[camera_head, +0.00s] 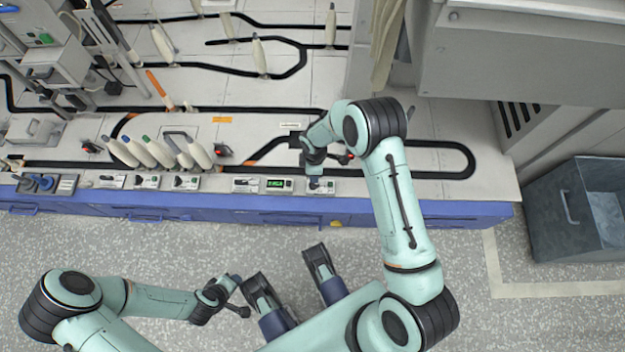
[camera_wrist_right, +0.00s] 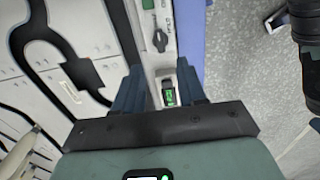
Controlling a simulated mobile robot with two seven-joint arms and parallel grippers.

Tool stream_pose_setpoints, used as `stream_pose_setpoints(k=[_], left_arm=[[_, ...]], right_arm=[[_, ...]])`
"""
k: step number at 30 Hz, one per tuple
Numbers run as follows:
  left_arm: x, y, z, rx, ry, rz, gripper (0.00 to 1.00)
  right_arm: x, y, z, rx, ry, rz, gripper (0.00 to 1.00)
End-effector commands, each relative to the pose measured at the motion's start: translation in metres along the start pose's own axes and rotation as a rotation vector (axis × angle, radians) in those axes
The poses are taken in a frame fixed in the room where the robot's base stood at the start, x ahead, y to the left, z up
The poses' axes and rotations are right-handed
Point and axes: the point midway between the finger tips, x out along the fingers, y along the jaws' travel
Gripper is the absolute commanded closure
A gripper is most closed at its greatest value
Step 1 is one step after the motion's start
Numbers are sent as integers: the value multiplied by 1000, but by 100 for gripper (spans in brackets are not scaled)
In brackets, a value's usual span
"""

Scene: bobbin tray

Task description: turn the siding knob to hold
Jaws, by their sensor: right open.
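The siding knob (camera_wrist_right: 160,41) is a small dark knob with a lever on a light panel strip, with small lettering beside it. It lies just beyond my right fingertips in the right wrist view. In the head view its panel (camera_head: 322,188) is at the front bench edge, with my right gripper (camera_head: 317,180) just above it. My right gripper (camera_wrist_right: 158,66) is open and empty, its two blue fingers apart and not visibly touching the knob. My left gripper (camera_head: 239,296) is low over the floor; its fingers are not clear.
A green-lit display (camera_head: 279,184) sits left of the knob panel; it also shows between my fingers (camera_wrist_right: 168,93). Several similar panels (camera_head: 187,182) line the bench edge. White bobbins (camera_head: 160,152) stand behind them. A grey bin (camera_head: 574,212) stands at right. The floor in front is clear.

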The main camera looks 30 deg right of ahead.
Motion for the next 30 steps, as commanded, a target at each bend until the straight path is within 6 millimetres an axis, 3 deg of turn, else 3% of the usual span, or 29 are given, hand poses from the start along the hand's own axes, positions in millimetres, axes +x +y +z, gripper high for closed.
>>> stream_pose_setpoints(k=[3, 12, 18, 27, 30], left_arm=[[11, -4, -11, -3, 32, -3, 57], [28, -14, -24, -12, 67, -16, 57], [33, -21, -13, -20, 34, -29, 57], [33, -22, -12, -21, 30, -30, 57], [33, -22, -12, -21, 30, -30, 57]], right_arm=[[32, -1, 1, 2, -3, -4, 60], [85, 0, 0, 3, 0, -1, 60], [99, 0, 0, 4, 0, -1, 60], [100, 0, 0, 4, 1, 0, 60], [100, 0, 0, 4, 1, 0, 92]])
